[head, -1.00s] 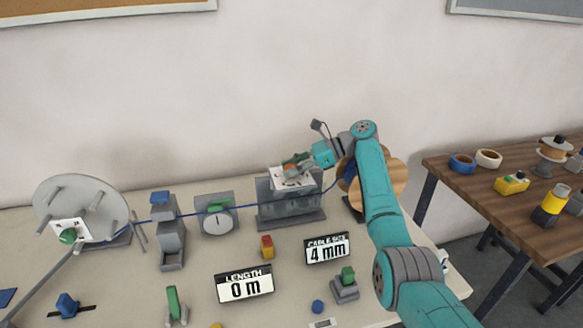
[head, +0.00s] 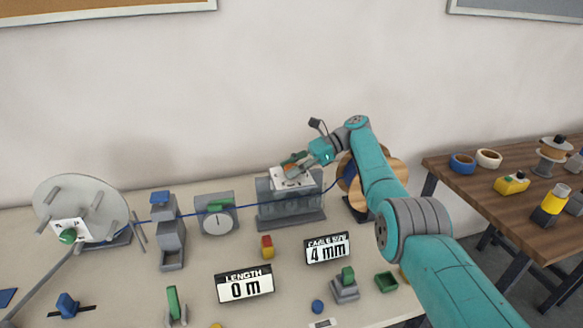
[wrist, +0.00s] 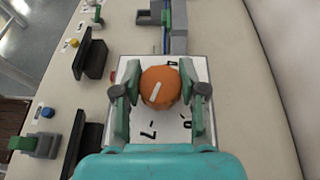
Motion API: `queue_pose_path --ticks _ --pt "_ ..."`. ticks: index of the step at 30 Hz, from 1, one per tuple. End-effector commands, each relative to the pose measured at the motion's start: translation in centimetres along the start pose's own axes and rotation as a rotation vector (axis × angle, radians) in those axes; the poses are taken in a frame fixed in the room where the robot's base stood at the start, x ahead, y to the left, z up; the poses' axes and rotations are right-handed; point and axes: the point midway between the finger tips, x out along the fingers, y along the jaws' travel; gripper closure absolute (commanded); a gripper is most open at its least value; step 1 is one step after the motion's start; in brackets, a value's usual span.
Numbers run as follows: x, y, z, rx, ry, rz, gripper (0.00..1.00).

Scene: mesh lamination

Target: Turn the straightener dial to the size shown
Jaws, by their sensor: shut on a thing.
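The orange dial (wrist: 162,90) sits on a white number plate (wrist: 172,132) on top of the grey straightener (head: 291,209). My gripper (wrist: 161,94) has one green finger on each side of the dial and is shut on it. In the head view my gripper (head: 296,170) hides most of the dial. A white mark on the dial lies aslant in the wrist view. A 4 shows at the plate's far edge and a 7 at its near edge; other figures are partly hidden. The cable size sign (head: 327,249) reads 4 mm.
A blue cable runs from the wooden spool (head: 394,185) through the straightener, past a round gauge (head: 217,221), to the grey reel (head: 80,207). The length sign (head: 245,285) reads 0 m. A green tray (head: 386,282) is at the front right.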

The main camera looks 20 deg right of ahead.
Motion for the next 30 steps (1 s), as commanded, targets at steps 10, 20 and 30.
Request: queue_pose_path --ticks 10,20,30 --pt "0.04 0.03 -0.13 0.0 0.0 0.006 0.93" --pt "0.04 0.02 -0.12 -0.001 0.0 0.006 0.33" --pt "-0.05 0.0 0.1 -0.002 0.0 0.006 0.33"
